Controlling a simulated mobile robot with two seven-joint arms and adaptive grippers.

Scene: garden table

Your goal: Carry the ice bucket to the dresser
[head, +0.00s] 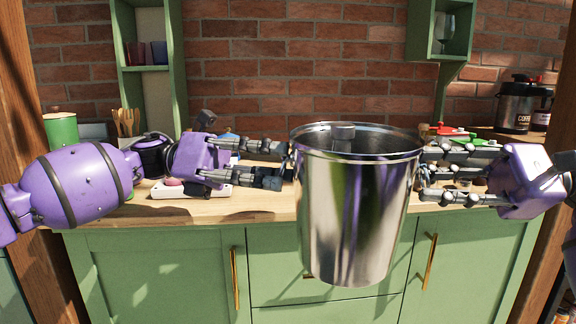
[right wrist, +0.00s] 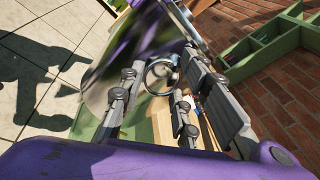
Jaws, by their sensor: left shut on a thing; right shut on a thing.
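The ice bucket (head: 355,215) is a shiny steel pail, upright and held up in front of the green dresser (head: 160,275) in the head view. Its rim is above the level of the wooden top, and its lower part hides some of the dresser's front. My left gripper (head: 288,165) is shut at the bucket's left side near the rim. My right gripper (head: 420,172) is shut at its right side. In the right wrist view, a ring handle (right wrist: 162,74) on the bucket (right wrist: 128,80) sits between the fingers of my right gripper (right wrist: 170,85).
On the dresser top are a white tray (head: 170,191) at left and red and green lids (head: 450,131) behind my right gripper. A green canister (head: 61,129) and wooden utensils (head: 127,120) stand at the back left. A coffee dispenser (head: 514,106) stands at right. Bare wood shows along the front edge.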

